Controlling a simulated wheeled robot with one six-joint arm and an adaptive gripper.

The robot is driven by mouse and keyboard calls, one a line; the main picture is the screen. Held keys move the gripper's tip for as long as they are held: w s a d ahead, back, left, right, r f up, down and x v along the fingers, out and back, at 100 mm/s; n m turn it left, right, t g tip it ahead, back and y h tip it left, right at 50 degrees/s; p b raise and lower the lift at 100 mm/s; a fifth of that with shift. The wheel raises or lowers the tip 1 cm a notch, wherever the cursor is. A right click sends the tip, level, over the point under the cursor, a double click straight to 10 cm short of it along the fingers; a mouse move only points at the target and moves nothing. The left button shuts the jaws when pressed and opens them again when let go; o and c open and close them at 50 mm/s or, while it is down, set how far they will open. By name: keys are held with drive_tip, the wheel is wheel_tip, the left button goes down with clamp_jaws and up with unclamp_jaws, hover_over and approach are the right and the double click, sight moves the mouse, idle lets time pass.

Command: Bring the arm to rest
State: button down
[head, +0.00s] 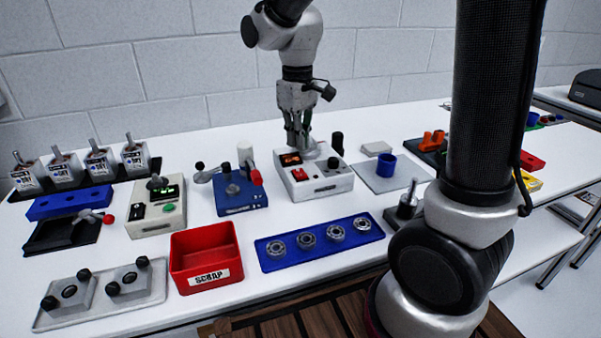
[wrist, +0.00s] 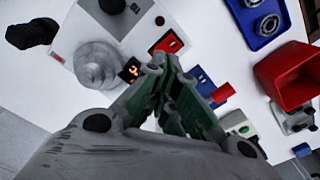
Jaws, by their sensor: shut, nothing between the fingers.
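My gripper (head: 299,148) hangs pointing down over the white tester box (head: 325,184) at the middle of the table. The box has a red-lit display, a red switch and a black knob. In the wrist view my gripper's fingers (wrist: 160,62) are together with nothing between them. Their tips appear beside the box's lit display (wrist: 130,70). I cannot tell whether the fingertips touch the box. In the head view the fingers partly cover the top of the box.
A blue tray (head: 283,261) with several bearings and a red scrap bin (head: 205,286) stand in front. A blue fixture (head: 240,204) is left of the box, with a green-screen tester (head: 155,228) farther left. A blue cup (head: 386,165) is right. Bare tabletop lies between them.

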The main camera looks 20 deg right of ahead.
drive_tip(key=shift+r, duration=0.2)
idle(0.3)
drive_tip(key=shift+s+f, duration=0.1)
drive_tip(key=shift+s, duration=0.05)
drive_tip(key=s+d+r+m+t, duration=0.2)
drive_tip(key=s+d+r+m, duration=0.1)
drive_tip(key=s+d, duration=0.4)
drive_tip(key=s+d+r+m+t, duration=0.2)
drive_tip(key=s+d+r+m, duration=0.1)
drive_tip(key=s+d, duration=0.5)
drive_tip(key=s+r, duration=0.1)
drive_tip(key=s, duration=0.2)
drive_tip(key=shift+s+r, duration=0.35)
drive_tip(key=shift+r, duration=0.05)
